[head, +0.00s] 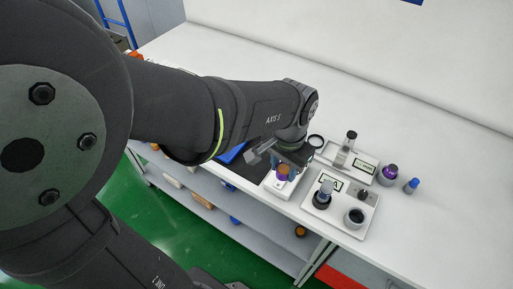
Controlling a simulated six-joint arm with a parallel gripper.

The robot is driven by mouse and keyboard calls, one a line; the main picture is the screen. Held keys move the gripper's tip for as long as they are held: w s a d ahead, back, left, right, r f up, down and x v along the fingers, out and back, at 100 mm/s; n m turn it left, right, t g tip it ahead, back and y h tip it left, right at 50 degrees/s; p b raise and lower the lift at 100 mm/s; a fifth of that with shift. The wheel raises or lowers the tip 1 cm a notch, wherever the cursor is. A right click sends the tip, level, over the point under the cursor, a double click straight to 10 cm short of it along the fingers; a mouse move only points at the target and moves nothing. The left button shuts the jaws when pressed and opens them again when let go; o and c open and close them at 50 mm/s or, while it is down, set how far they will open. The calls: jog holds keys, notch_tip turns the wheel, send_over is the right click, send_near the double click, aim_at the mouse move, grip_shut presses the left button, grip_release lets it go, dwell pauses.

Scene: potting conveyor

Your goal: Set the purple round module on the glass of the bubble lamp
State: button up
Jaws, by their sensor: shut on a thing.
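My gripper (287,172) points down at the front edge of the bench, over a small white unit (278,189). I cannot tell for sure which object is the bubble lamp. A clear glass cylinder with a dark top (345,151) stands on a white tray, and a bluish glass piece (325,190) stands upright in a dark round base.
A white panel (336,213) with a dark cup (354,217) and a knob (363,194) lies right of my gripper. A purple-topped round object (390,172) and a blue-capped bottle (411,186) stand farther right. A dark ring (316,141) lies behind. The bench's far right is clear.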

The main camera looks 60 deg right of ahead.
jog(key=s+d+r+m, duration=0.1)
jog(key=s+d+r, duration=0.2)
jog(key=s, duration=0.6)
jog(key=w+d+f, duration=0.2)
jog(key=w, duration=0.1)
jog(key=w+d+f, duration=0.2)
jog(key=w, duration=0.1)
jog(key=w+d+f, duration=0.1)
jog(key=w+f, duration=0.1)
jog(key=w, duration=0.2)
jog(key=shift+w+d+f, duration=0.1)
jog(key=shift+d+f, duration=0.15)
jog(key=shift+d, duration=0.15)
jog(key=shift+f, duration=1.95)
jog(key=shift+f, duration=0.1)
jog(key=o, duration=1)
notch_tip(320, 180, up, 12)
jog(key=shift+r, duration=0.1)
